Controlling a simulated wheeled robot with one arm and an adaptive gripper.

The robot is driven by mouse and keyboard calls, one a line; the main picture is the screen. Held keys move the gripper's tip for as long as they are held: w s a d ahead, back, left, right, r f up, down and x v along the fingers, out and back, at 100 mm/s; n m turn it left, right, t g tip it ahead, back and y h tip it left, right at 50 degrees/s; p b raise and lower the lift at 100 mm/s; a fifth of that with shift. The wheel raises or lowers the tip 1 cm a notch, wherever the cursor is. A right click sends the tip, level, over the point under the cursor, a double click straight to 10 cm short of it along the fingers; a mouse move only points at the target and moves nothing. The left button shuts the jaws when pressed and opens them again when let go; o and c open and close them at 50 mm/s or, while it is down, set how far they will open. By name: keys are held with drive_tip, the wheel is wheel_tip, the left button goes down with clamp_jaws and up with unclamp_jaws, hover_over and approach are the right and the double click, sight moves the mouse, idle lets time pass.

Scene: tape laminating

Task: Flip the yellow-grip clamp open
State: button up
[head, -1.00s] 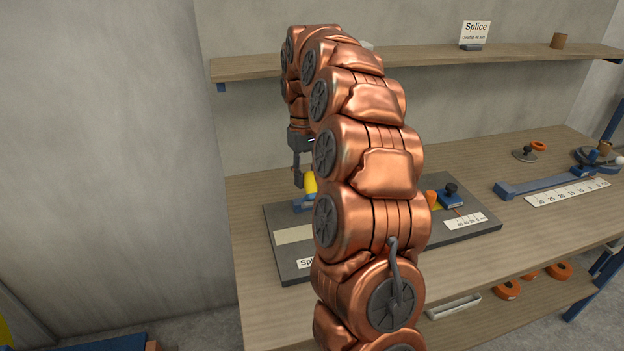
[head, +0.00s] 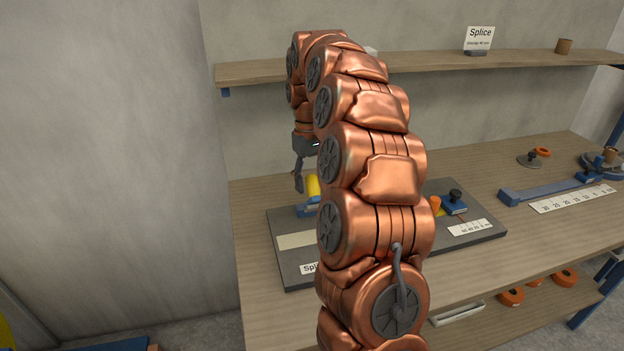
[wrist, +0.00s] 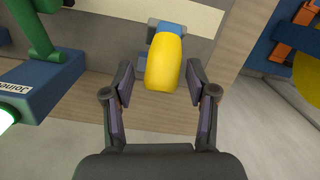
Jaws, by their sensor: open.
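The yellow-grip clamp shows its rounded yellow grip (wrist: 164,62) at the top middle of the wrist view, on a blue base (wrist: 163,28). In the head view the grip (head: 313,187) stands up beside my arm, on the dark splice board (head: 285,262). My gripper (wrist: 161,84) is open, with one finger on each side of the grip. Small gaps show between the fingers and the grip, so it is not held. In the head view my gripper (head: 299,178) is just left of the grip, and my arm hides much of the board.
In the wrist view a blue block (wrist: 45,82) with a green handle (wrist: 38,30) lies left of my gripper. In the head view an orange knob (head: 435,205) and a black-knobbed blue block (head: 454,203) stand on the board's right part. A shelf (head: 430,72) runs behind.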

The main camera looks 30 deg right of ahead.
drive_tip(key=shift+w+d+r, duration=0.1)
drive_tip(key=shift+w+r, duration=0.1)
drive_tip(key=shift+r, duration=0.95)
drive_tip(key=shift+w+r, duration=0.15)
drive_tip(key=shift+r, duration=1)
drive_tip(key=shift+d+r, duration=0.15)
drive_tip(key=shift+r, duration=0.75)
drive_tip(key=shift+w+r, duration=0.1)
drive_tip(key=shift+r, duration=0.35)
